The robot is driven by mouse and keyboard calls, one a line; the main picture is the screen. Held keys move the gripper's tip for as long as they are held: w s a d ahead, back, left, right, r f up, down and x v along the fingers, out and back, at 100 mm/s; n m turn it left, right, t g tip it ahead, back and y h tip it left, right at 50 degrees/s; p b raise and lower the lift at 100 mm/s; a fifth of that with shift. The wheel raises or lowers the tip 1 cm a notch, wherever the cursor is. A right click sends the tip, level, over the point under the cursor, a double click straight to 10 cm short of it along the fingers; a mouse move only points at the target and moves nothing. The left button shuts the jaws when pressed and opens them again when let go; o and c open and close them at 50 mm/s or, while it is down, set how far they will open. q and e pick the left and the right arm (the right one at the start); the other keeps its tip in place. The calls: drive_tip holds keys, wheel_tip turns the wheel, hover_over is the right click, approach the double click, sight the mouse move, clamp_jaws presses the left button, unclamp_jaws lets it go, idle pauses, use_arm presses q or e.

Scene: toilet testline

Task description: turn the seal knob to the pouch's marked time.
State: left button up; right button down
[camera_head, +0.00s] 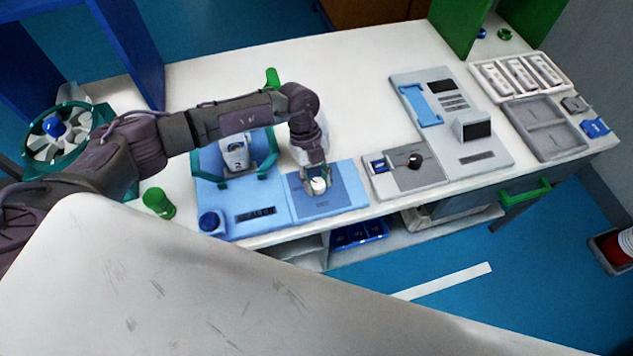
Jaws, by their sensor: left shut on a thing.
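My left arm reaches in from the left over the bench, and my left gripper (317,181) points down at the blue panel (345,200). It is shut on a small round white knob (319,186) on that panel, which I take for the seal knob. The fingers hide part of the knob, and its dial marks are too small to read. A white piece with a dark mark (236,150) stands on the blue base to the left, within a teal frame; I cannot tell whether it is the pouch. My right gripper is not in view.
Right of the blue panel is a grey panel with a black knob (414,161). Farther right stand a grey device (460,125), a white slotted tray (520,78) and a grey tray (545,128). A green cylinder (158,202) is at the left.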

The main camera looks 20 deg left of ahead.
use_arm(q)
drive_tip(key=m+b, duration=0.1)
drive_tip(key=m, duration=0.1)
drive_tip(key=m+y+b, duration=0.1)
drive_tip(key=shift+w+d+f+m+g, duration=0.1)
drive_tip(key=shift+w+m+g, duration=0.05)
drive_tip(key=shift+m+g, duration=0.2)
drive_tip(key=m+b, duration=0.1)
drive_tip(key=m, duration=0.1)
drive_tip(key=m+y+b, duration=0.1)
drive_tip(key=b, duration=0.1)
drive_tip(key=shift+d+m+g+y, duration=0.1)
drive_tip(key=shift+m+g+y, duration=0.15)
drive_tip(key=shift+m+y, duration=0.1)
drive_tip(key=m+y+b, duration=0.1)
drive_tip(key=m+b, duration=0.2)
drive_tip(key=shift+m, duration=0.3)
drive_tip(key=shift+m+y+b, duration=0.65)
drive_tip(key=shift+m+b, duration=0.4)
drive_tip(key=shift+m, duration=0.25)
drive_tip(key=shift+r, duration=0.2)
drive_tip(key=o, duration=1.1)
drive_tip(key=shift+o, duration=0.2)
